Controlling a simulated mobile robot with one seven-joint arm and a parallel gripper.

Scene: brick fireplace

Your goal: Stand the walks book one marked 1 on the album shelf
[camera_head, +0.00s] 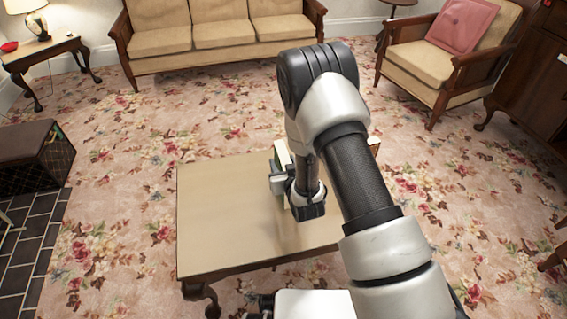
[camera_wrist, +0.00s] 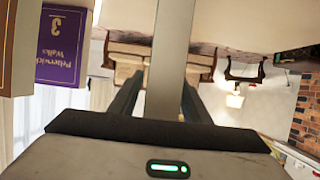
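My gripper (camera_head: 285,186) is low over the right half of the table. In the wrist view its two dark fingers (camera_wrist: 160,100) lie on either side of a pale upright slab, shut on it. The slab (camera_wrist: 172,45) looks like the edge of a book; no number shows on it. In the head view a pale, green-edged strip of it (camera_head: 281,153) shows behind the gripper. A purple book (camera_wrist: 61,45) marked 3, "Petherwick Walks", appears upside down at the left of the wrist view. I cannot make out the album shelf, which my arm may hide.
The wooden table (camera_head: 225,210) is bare on its left half. A sofa (camera_head: 220,35) stands behind it, an armchair (camera_head: 425,65) at the back right, and a dark box (camera_head: 35,155) at the left. Flowered carpet surrounds the table.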

